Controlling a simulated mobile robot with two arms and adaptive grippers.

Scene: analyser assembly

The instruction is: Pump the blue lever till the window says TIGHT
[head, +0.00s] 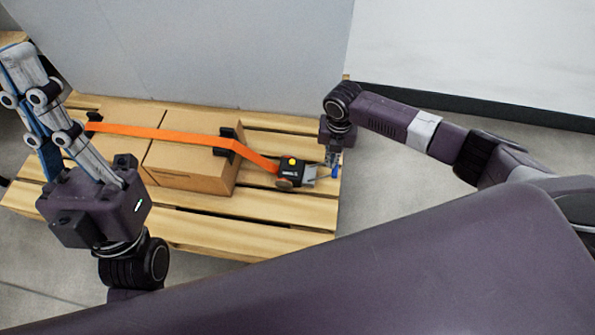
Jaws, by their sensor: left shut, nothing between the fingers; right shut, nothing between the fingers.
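A black ratchet unit (291,172) with a yellow-orange knob on top sits at the right end of the pallet, at the end of the orange strap (170,133). Its small light marking is too small to read. A grey lever arm with a blue end (335,172) sticks out to its right. My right gripper (332,158) points down right at the blue end, shut and empty; whether it touches the lever I cannot tell. My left gripper (22,68) is at the far left, raised with its fingers pointing up, shut and empty, away from the lever.
Cardboard boxes (195,162) stand on a wooden pallet (240,237) under the strap, with black corner protectors (229,139) at their edges. A grey wall panel (230,50) rises close behind the pallet. The floor right of the pallet is clear.

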